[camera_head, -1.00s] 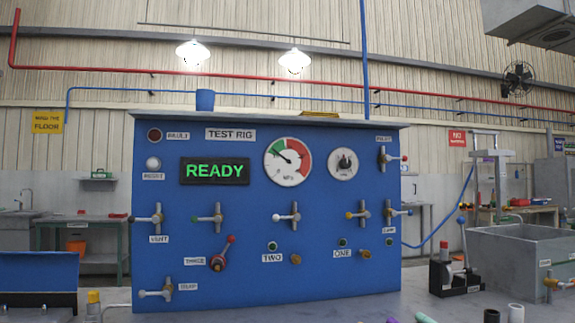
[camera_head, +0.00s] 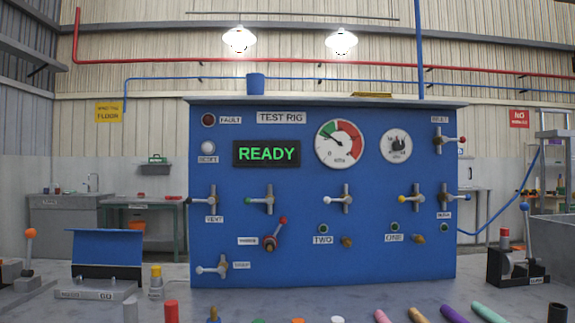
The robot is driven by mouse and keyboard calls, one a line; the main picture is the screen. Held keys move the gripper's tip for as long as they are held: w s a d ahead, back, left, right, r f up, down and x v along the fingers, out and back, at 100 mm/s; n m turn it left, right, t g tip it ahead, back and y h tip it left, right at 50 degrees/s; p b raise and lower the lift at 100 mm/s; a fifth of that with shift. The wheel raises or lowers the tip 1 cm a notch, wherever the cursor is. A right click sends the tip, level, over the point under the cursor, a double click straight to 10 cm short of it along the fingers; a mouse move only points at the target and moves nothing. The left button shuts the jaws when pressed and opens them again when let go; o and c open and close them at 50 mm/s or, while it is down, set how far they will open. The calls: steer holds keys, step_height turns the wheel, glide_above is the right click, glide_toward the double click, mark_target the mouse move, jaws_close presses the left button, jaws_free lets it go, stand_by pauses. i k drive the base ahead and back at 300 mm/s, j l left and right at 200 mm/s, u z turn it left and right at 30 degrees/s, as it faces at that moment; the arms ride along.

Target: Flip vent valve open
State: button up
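The vent valve (camera_head: 211,200) is on the left side of the blue test rig panel (camera_head: 330,265), above a label reading VENT (camera_head: 214,219). It has a grey upright body and a lever with a dark tip (camera_head: 188,201) that points left, about level. The rig's display (camera_head: 267,153) reads READY in green. The round pressure gauge (camera_head: 340,143) has its needle at the upper left, in or near the green part. My gripper is not in view, and nothing touches the vent valve.
Similar valves with coloured tips line the panel, including a green-tipped one (camera_head: 262,200) right of the vent valve and a lower-left one (camera_head: 213,266). Several coloured cylinders (camera_head: 381,315) lie along the bench's near edge. A blue-lidded box (camera_head: 105,250) stands left of the rig.

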mark_target(189, 200)
steer(key=i+l+u, duration=0.1)
steer(key=u, duration=0.25)
steer(key=i+l+u, duration=0.1)
steer(key=u, duration=0.3)
steer(key=i+l+u, duration=0.15)
steer(key=l, duration=0.2)
steer(key=i+l+u, duration=0.15)
steer(key=l, duration=0.2)
steer(key=i+l+u, duration=0.1)
steer(key=l, duration=0.3)
steer(key=i+l, duration=0.15)
steer(key=l, duration=0.15)
steer(key=i+l, duration=0.25)
steer(key=l, duration=0.3)
